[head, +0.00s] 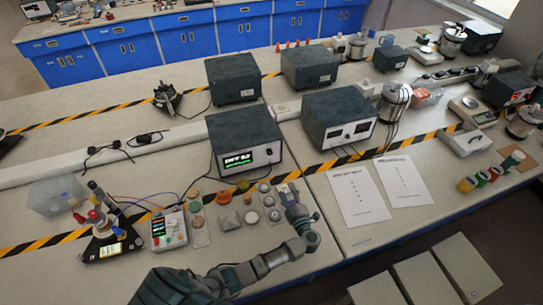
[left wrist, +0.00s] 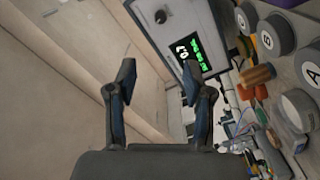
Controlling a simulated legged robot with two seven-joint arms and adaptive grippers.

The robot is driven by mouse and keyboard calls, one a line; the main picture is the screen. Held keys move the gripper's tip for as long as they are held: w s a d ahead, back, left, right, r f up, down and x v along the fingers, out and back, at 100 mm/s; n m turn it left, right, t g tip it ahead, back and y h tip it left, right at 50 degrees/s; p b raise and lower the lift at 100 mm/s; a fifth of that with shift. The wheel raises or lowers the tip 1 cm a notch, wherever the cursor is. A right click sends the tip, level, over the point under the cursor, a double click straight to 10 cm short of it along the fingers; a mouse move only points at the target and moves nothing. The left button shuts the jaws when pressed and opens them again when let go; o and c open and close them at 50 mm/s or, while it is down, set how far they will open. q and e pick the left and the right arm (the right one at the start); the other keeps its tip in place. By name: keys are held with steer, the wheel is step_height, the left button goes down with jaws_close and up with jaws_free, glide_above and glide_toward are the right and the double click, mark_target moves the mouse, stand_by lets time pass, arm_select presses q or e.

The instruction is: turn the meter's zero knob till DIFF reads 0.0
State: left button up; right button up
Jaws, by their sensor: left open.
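The meter (head: 243,140) is a dark box with a pale front on the bench. Its lit green display (head: 238,160) seems to read DIFF, but the digits are too small to be sure of. The dark zero knob (head: 269,151) is right of the display. In the left wrist view the knob (left wrist: 160,16) and display (left wrist: 193,52) show sideways, beyond the fingers. My left gripper (head: 290,195) is in front of the meter, to the right of its knob and apart from it. In the left wrist view my left gripper (left wrist: 162,75) is open and empty. My right gripper is not in view.
Lettered grey round pieces (left wrist: 270,37) stand close beside my left gripper. An orange-capped jar (head: 195,196) and a small control box (head: 169,230) stand to the left. Paper sheets (head: 346,197) lie to the right. Striped tape (head: 325,165) runs across the bench.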

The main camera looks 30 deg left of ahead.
arm_select(q)
steer(key=v, duration=1.2)
steer(key=shift+f, duration=0.1)
